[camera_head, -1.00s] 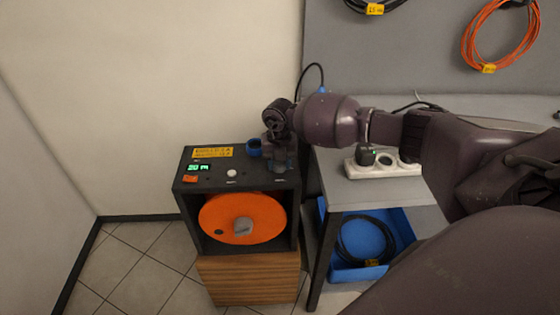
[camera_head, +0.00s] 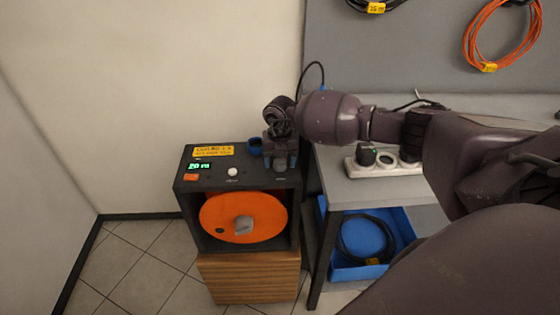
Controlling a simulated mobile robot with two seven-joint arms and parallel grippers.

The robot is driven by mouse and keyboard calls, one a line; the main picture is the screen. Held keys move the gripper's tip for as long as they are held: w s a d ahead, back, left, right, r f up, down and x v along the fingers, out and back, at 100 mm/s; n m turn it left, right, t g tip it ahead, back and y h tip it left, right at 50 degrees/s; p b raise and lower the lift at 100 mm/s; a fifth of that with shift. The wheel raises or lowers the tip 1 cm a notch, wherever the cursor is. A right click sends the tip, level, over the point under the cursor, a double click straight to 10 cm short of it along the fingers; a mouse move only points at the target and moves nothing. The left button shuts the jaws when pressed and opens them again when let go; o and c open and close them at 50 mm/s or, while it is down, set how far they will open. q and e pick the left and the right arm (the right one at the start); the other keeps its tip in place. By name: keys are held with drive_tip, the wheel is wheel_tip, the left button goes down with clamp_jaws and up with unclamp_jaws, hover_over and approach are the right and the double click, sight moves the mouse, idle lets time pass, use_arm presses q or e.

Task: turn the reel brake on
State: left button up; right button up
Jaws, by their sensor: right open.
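The reel unit is a dark box (camera_head: 192,225) with an orange reel (camera_head: 222,208) in its open front and a grey hub (camera_head: 243,224). Its top panel carries a green display reading 20 m (camera_head: 199,166), an orange switch (camera_head: 191,177), a white round button (camera_head: 232,171) and a blue ring-shaped part (camera_head: 255,147). My right gripper (camera_head: 281,160) points down over the right end of the panel, open. It hides whatever control sits there, and I cannot tell whether it touches it. My left gripper is not in view.
The box stands on a wooden cabinet (camera_head: 250,278). To the right, a grey table (camera_head: 345,195) bears a white power strip (camera_head: 367,170); a blue bin (camera_head: 345,272) with black cable sits below. Cable coils hang on the grey panel (camera_head: 400,55). The floor at left is clear.

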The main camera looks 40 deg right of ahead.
wheel_tip(320, 180, up, 10)
drive_tip(key=shift+r+p, duration=0.2)
drive_tip(key=shift+p, duration=0.25)
idle(0.5)
